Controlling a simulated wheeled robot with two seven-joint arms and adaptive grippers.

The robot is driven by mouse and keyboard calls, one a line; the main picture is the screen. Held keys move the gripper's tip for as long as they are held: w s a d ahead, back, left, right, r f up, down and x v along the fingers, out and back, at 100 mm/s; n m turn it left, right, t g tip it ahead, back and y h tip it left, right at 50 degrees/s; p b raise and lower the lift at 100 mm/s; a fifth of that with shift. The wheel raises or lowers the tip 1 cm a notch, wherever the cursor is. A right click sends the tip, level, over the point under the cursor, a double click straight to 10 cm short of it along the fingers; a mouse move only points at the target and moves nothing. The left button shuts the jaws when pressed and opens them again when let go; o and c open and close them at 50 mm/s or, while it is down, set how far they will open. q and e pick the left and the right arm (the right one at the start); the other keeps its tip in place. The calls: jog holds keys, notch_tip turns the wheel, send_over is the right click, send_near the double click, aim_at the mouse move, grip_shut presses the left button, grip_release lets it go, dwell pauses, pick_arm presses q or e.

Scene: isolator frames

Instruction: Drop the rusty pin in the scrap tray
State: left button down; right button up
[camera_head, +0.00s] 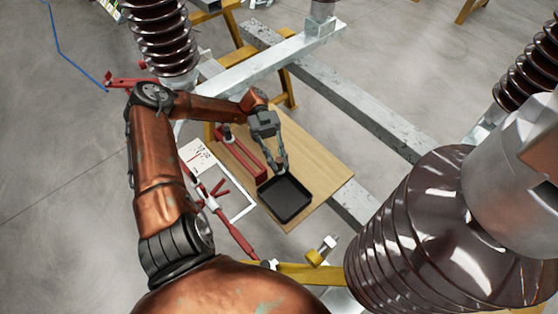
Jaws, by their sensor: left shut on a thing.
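The scrap tray (285,198) is a black, shallow, square tray on a light wooden board, near the middle of the view. My left gripper (281,170) points down over the tray's far edge. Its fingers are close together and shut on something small. The held thing is too small to make out, so I cannot tell from its look that it is the rusty pin. No other pin shows clearly. My right gripper is not in view.
The wooden board (318,171) has free room right of the tray. A red tool (240,152) lies left of my gripper. A large brown ribbed insulator (425,230) stands at right, another (163,38) at upper left. Grey steel beams (350,95) cross behind.

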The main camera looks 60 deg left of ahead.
pick_arm(q)
jog(key=shift+f, duration=0.3)
jog(key=c, duration=1.9)
grip_release()
jog(key=shift+r, duration=0.15)
